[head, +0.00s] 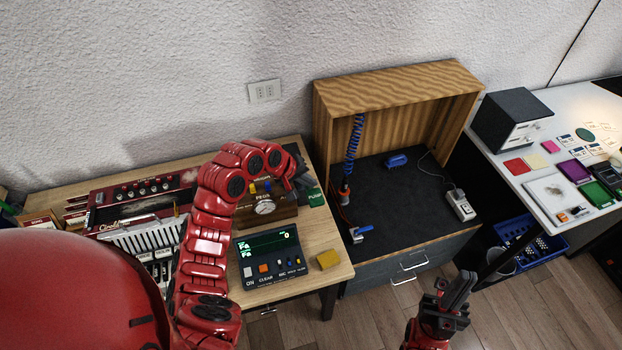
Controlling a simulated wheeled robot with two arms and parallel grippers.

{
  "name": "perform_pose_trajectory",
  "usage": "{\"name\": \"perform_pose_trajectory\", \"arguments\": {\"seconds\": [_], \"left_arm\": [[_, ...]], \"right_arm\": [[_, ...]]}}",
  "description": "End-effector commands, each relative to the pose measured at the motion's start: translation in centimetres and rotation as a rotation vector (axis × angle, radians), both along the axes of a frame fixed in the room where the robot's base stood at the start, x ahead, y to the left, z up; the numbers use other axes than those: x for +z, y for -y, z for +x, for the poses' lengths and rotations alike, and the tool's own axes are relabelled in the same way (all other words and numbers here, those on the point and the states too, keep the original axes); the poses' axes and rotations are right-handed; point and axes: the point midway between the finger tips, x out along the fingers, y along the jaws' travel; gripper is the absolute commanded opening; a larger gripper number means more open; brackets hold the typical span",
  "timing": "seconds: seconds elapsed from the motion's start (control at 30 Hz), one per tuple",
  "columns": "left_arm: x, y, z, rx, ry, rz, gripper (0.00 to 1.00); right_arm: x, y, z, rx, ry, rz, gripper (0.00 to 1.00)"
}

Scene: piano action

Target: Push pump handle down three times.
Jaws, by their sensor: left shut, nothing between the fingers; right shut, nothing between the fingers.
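A wooden box with a round pressure gauge (264,207) stands on the left wooden desk, with a green tag reading PUMP (316,198) at its right. My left arm arches over this box and hides much of it. My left gripper (301,182) is dark, shut and empty, just above the box's right end by the green tag. The pump handle cannot be made out clearly behind the arm and gripper, and I cannot tell whether they touch. My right gripper (456,292) is shut and empty, low in front of the drawer cabinet, away from the pump.
A dark console with a green display (268,242) and a yellow block (328,259) lie in front of the gauge box. A red keyboard instrument (140,204) is at left. A wooden hutch (398,88) stands to the right. The floor (385,318) ahead is clear.

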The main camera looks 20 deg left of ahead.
Motion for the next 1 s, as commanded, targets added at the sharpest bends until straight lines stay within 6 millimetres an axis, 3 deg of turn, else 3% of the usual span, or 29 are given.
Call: {"name": "perform_pose_trajectory", "arguments": {"seconds": [1.0], "left_arm": [[-1.3, 0.5, -0.6, -0.004, -0.005, -0.004, 0.00]], "right_arm": [[0.0, 0.0, 0.0, 0.000, 0.000, 0.000, 0.00]]}}
